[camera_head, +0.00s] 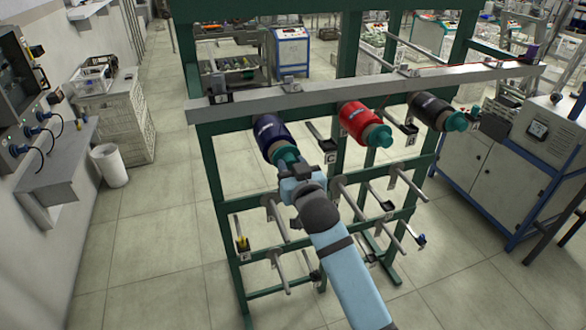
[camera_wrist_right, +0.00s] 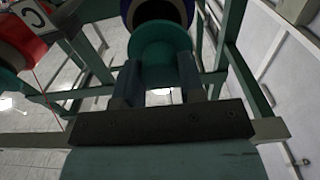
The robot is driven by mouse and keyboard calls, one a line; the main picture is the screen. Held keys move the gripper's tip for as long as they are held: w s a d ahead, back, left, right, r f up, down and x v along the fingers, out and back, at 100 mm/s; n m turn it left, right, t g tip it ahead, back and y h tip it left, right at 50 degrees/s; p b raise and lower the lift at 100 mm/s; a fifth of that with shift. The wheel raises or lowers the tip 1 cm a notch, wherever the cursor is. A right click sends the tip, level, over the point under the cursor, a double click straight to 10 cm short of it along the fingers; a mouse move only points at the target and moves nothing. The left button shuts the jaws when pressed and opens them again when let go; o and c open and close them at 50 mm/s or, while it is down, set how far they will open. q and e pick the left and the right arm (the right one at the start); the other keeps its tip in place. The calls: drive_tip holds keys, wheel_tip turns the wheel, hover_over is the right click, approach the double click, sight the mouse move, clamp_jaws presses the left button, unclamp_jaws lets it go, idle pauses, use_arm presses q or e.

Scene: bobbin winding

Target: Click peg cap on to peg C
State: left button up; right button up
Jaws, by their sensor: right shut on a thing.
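My right gripper (camera_head: 290,168) is shut on a teal peg cap (camera_head: 285,157), in front of the dark blue bobbin (camera_head: 268,132). In the right wrist view the cap (camera_wrist_right: 158,42) shows between the two fingers (camera_wrist_right: 158,82), its round flange facing the end of the blue bobbin (camera_wrist_right: 160,10). I cannot tell whether the cap touches the bobbin or sits on the peg; the peg end is hidden. A tag C (camera_head: 331,158) hangs just right of the blue bobbin; it also shows in the wrist view (camera_wrist_right: 28,17). My left gripper is not in view.
A red bobbin (camera_head: 358,120) and a black bobbin (camera_head: 430,107) with teal caps hang to the right on the green rack's grey rail (camera_head: 300,97). Several bare pegs stick out below.

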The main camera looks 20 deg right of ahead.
drive_tip(key=shift+w, duration=0.25)
idle(0.3)
drive_tip(key=shift+w, duration=0.15)
drive_tip(key=o, duration=1.1)
